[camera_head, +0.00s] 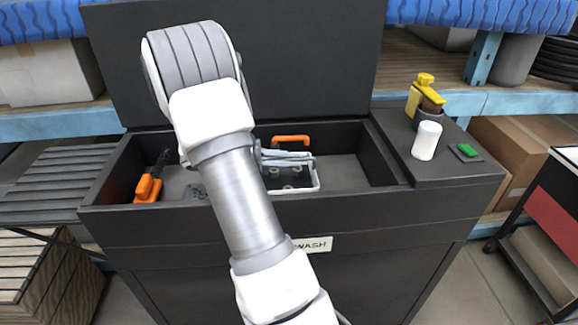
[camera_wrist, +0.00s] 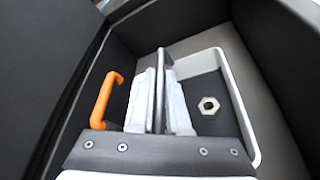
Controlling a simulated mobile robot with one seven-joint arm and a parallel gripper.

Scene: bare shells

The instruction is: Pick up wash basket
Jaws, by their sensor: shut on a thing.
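The wash basket (camera_head: 319,182) is a small light-rimmed basket inside the dark wash tank, right of my arm. Several nuts lie in it. In the wrist view its pale rim (camera_wrist: 238,105) runs round the right side, with one nut (camera_wrist: 208,105) on its dark floor. My gripper (camera_wrist: 160,78) is shut on a thin grey upright bar of the basket, one finger on each side. In the head view my gripper (camera_head: 290,158) is over the basket and partly hidden by my arm. I cannot tell whether the basket touches the tank floor.
The dark tank (camera_head: 398,222) has a raised lid (camera_head: 290,65) behind. An orange handle (camera_head: 290,139) is by the back wall. An orange-handled tool (camera_head: 148,189) lies left. Tank space right of the basket is clear.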

